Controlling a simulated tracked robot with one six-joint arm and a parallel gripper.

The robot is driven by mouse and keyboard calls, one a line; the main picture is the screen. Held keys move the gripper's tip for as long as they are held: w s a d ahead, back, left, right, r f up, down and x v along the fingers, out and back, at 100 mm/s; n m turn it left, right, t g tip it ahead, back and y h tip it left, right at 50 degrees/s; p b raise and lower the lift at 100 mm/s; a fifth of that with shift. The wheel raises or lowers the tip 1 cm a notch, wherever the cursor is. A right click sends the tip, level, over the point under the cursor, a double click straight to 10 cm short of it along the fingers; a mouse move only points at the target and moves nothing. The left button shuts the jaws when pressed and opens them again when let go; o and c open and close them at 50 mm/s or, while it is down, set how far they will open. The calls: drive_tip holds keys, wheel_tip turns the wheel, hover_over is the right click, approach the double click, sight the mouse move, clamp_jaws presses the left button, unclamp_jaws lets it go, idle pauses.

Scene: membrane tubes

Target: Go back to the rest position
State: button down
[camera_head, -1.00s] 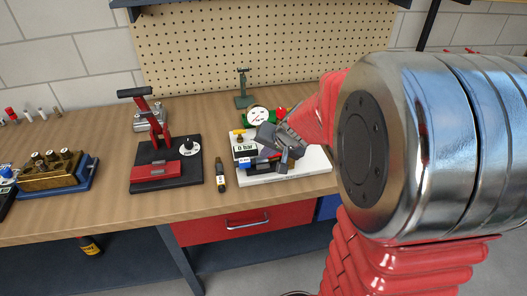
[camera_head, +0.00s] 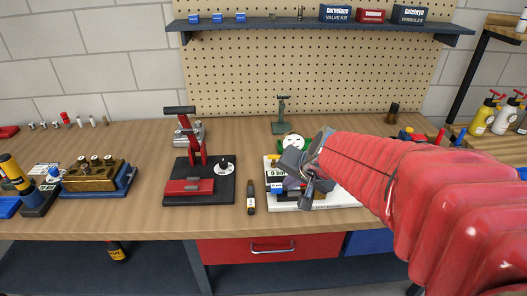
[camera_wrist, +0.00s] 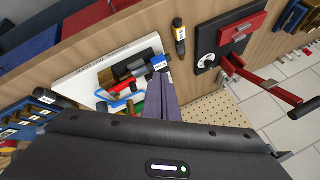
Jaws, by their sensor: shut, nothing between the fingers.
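My gripper (camera_head: 306,190) is above the white test board on the workbench, at the end of my red-sleeved arm. In the wrist view its fingers (camera_wrist: 160,98) are together and hold nothing. The white board (camera_head: 330,200) carries a gauge (camera_head: 294,142) and fittings, partly hidden behind my gripper and arm. In the wrist view the board (camera_wrist: 78,80) shows dark, red, green and blue parts near the fingertips. I cannot tell whether the fingers touch any of them.
A brass block (camera_head: 97,172) is farther left. A shelf (camera_head: 290,30) with boxes hangs above. The wooden bench front (camera_head: 130,222) is mostly clear.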

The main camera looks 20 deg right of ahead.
drive_tip(key=shift+s+a+r, duration=0.25)
drive_tip(key=shift+a+r, duration=0.2)
drive_tip(key=shift+r, duration=0.25)
drive_tip(key=s+a+r+n+g, duration=0.1)
drive_tip(key=s+a+n, duration=0.2)
drive_tip(key=s, duration=0.5)
drive_tip(key=s+a+r+n, duration=0.1)
drive_tip(key=s+a+n, duration=0.3)
drive_tip(key=s, duration=0.5)
drive_tip(key=shift+s+a+n+g, duration=0.2)
drive_tip(key=shift+n+g, duration=0.2)
drive_tip(key=shift+n, duration=0.3)
idle(0.5)
